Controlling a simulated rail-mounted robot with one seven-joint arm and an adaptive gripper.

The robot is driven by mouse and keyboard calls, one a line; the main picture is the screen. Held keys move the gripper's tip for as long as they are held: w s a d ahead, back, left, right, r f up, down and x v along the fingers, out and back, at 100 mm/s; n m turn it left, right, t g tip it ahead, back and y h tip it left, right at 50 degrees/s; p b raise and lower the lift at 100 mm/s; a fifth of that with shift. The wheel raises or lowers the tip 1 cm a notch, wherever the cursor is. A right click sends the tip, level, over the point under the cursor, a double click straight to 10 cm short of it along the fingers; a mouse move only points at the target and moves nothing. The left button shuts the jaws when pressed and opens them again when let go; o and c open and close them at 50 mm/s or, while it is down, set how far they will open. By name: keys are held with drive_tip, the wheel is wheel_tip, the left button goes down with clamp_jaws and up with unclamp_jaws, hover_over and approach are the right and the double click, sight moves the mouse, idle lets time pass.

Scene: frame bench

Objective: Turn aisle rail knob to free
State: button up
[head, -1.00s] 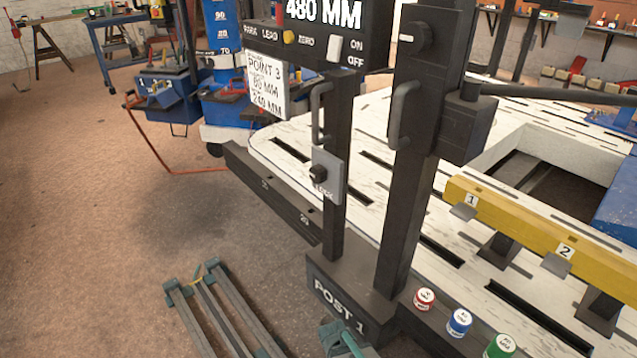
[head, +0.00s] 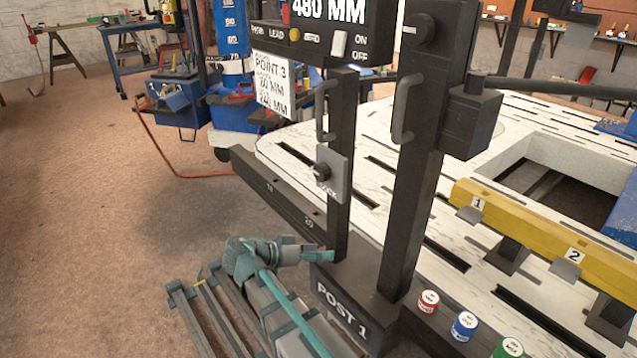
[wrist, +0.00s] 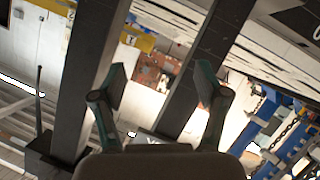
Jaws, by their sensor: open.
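Another dark knob (head: 415,26) with a pale mark is high on the thicker post. I cannot tell from labels which is the aisle rail knob. My gripper (head: 326,257) is low, by the foot of the thinner post, below the plate and apart from the knob. In the wrist view my gripper (wrist: 160,88) has its fingers spread and nothing between them. I cannot make out either knob there.
Dark handles (head: 405,108) stick out from both posts. A display box (head: 335,28) and a paper card (head: 272,85) hang at upper left. Red, blue and green cans (head: 464,325) stand at the POST 1 base. A dark marked rail (head: 275,200) runs left. Open floor lies left.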

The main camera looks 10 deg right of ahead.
sight(318, 175)
drive_tip(key=w+a+r+m+t+h+b, duration=0.1)
drive_tip(key=a+r+m+t+h, duration=0.2)
drive_tip(key=r, duration=0.7)
drive_tip(key=w+a+r+m+t, duration=0.2)
drive_tip(key=a+r, duration=0.3)
drive_tip(key=r, duration=0.4)
drive_tip(key=b+x, duration=0.3)
drive_tip(key=x, duration=0.7)
drive_tip(key=shift+d+r, duration=0.2)
drive_tip(key=shift+d, duration=0.15)
drive_tip(key=c, duration=1.2)
drive_tip(key=shift+o, duration=0.2)
